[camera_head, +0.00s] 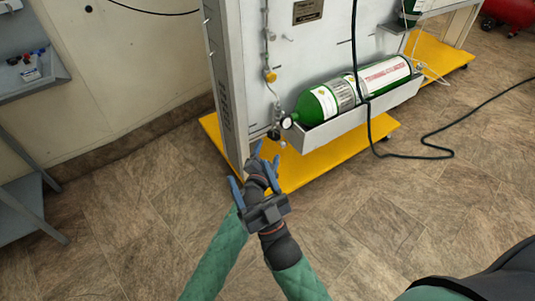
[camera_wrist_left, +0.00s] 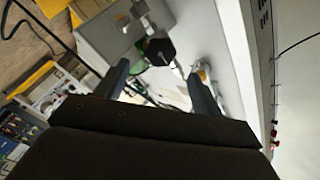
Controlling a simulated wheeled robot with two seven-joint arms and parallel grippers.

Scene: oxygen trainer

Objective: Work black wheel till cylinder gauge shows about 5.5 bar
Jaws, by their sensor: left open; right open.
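The green cylinder (camera_head: 340,98) lies in a grey tray on the panel. Its small, white-faced gauge (camera_head: 286,122) is at the left end; the reading is too small to make out. A small black wheel (camera_head: 273,134) shows just below and left of the gauge. My left gripper (camera_head: 268,153) is open just below the wheel. In the left wrist view a dark, knob-like part (camera_wrist_left: 158,50), seemingly the wheel, lies just beyond and between the open fingers (camera_wrist_left: 160,72); contact cannot be told. My right gripper (camera_head: 251,177) is open, lower and overlapping my left wrist.
The grey panel (camera_head: 305,60) stands on a yellow base (camera_head: 340,155), with a post (camera_head: 225,80) at its left edge. A dark hose (camera_head: 430,157) hangs across the cylinder and onto the floor. A grey bench (camera_head: 25,200) stands far left. Floor between is clear.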

